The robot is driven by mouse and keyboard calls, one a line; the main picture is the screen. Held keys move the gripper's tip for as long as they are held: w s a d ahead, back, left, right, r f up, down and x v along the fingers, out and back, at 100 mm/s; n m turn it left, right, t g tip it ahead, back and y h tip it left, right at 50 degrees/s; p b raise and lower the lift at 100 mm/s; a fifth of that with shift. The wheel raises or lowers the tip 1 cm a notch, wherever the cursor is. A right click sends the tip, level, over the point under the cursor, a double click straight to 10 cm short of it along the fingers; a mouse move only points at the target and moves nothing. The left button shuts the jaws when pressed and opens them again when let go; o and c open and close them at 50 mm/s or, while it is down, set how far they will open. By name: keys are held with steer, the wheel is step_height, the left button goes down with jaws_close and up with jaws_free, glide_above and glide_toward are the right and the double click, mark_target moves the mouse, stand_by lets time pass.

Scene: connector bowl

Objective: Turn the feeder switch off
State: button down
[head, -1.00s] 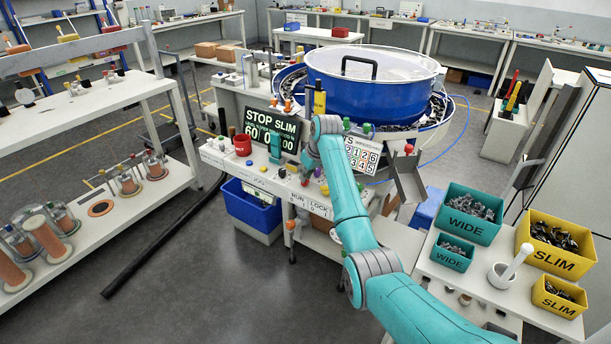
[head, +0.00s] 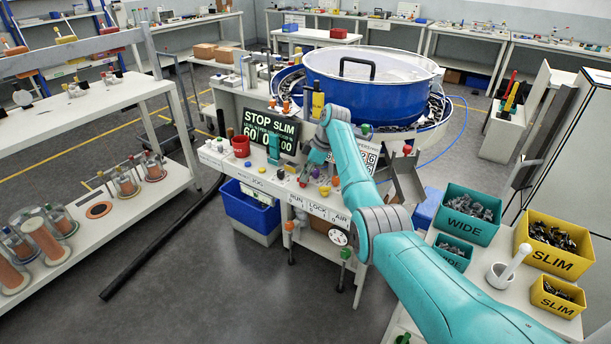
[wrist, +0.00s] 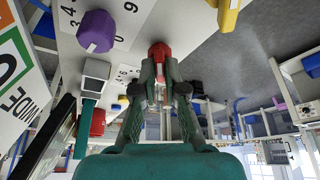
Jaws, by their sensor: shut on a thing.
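My gripper (wrist: 161,72) is shut on a small red knob or cap (wrist: 160,50) in the wrist view; the fingers stand on either side of it. I cannot read a label at this red part. In the head view my gripper (head: 318,165) is low over the control bench, in front of the blue feeder bowl (head: 365,95). The arm and gripper hide part of the controls. A screen (head: 270,132) reads STOP SLIM.
A purple knob (wrist: 97,31) with numbers around it and a yellow part (wrist: 228,15) are close by in the wrist view. WIDE (head: 468,228) and SLIM (head: 556,262) bins stand right.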

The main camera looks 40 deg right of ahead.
steer(key=shift+n, duration=0.6)
steer(key=c, duration=1.2)
jaws_free()
steer(key=shift+c, duration=0.2)
steer(key=v, duration=1.2)
steer(key=shift+w+d, duration=0.15)
steer(key=shift+w, duration=0.15)
steer(key=shift+f, duration=0.1)
